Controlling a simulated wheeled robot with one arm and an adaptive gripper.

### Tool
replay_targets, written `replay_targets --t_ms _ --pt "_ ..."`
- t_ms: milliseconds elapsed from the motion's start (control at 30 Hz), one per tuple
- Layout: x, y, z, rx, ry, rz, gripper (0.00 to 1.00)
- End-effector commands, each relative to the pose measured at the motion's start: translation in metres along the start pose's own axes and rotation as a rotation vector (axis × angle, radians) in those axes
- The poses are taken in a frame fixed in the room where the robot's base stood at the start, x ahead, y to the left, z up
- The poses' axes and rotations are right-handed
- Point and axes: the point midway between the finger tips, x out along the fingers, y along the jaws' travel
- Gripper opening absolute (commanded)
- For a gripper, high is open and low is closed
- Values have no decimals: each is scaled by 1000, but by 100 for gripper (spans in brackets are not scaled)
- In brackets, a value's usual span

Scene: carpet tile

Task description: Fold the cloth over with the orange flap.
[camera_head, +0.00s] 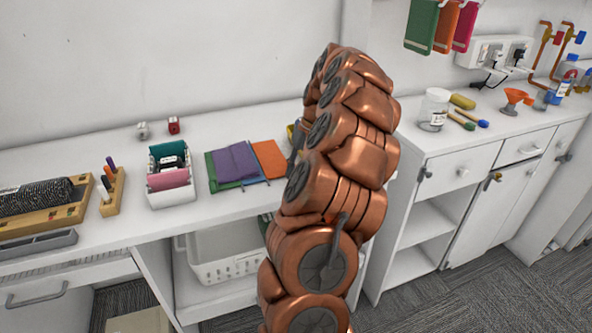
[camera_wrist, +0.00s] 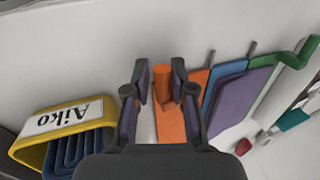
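The cloth lies spread on the white counter, with a green flap (camera_head: 212,178), a purple flap (camera_head: 236,163), a blue flap (camera_head: 256,181) and an orange flap (camera_head: 269,158) at its right. In the wrist view the orange flap (camera_wrist: 171,126) reaches in under my gripper (camera_wrist: 160,75), and an orange peg or tab (camera_wrist: 162,84) stands up between the fingers. My gripper looks open, with a finger on each side of this tab; contact is not clear. Blue (camera_wrist: 222,80), purple (camera_wrist: 240,92) and green flaps lie to the right. My arm hides the gripper in the head view.
A yellow holder (camera_wrist: 25,150) labelled "Aiko", with blue folds inside, stands close to my gripper's left in the wrist view. A white box (camera_head: 171,197) with rolled cloths stands left of the cloth. Bare counter (camera_head: 225,206) lies in front.

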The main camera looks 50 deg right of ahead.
Motion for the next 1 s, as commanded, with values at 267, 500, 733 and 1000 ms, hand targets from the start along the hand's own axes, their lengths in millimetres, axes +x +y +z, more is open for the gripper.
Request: replay_targets --t_ms 267,500,733,1000 --pt "0 -1 0 -1 -1 -1 41" --pt "-3 -1 0 -1 -1 -1 41" --pt "-25 -1 -1 -1 2 -1 41" --pt "-58 0 -1 0 0 0 41"
